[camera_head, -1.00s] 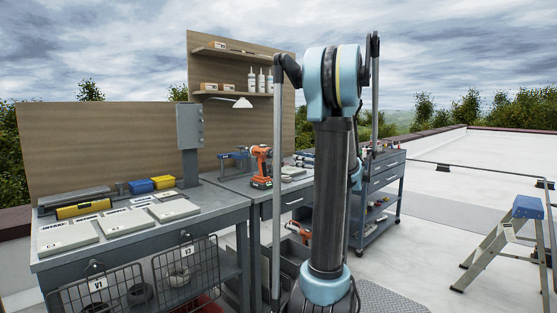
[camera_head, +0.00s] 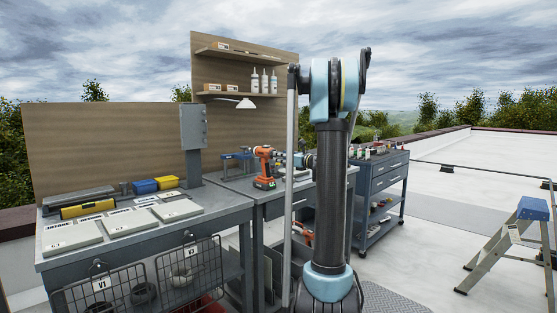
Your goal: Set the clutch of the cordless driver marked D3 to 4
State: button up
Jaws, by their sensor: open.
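An orange and black cordless driver (camera_head: 263,167) stands upright on its battery on the middle bench, with its chuck end toward the right. Its marking and clutch numbers are too small to read. What looks like my gripper (camera_head: 281,159) is just right of the driver's front end, small and partly blended with the items behind it. I cannot tell whether it touches the driver. A second orange tool (camera_head: 302,232) lies on the shelf below, partly hidden by my arm.
The left bench (camera_head: 225,209) holds flat cases, a yellow level (camera_head: 87,208) and small bins. A blue clamp or vise (camera_head: 236,160) stands behind the driver. A dark cart (camera_head: 382,181) stands right of my arm, a stepladder (camera_head: 510,240) farther right. Open roof lies between.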

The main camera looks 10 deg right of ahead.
jog(key=shift+x, duration=1.35)
jog(key=shift+d, duration=0.1)
jog(key=c, duration=1.1)
jog(key=shift+o, duration=0.2)
jog(key=shift+n, duration=1.8)
jog(key=o, duration=1.1)
jog(key=shift+c, duration=0.2)
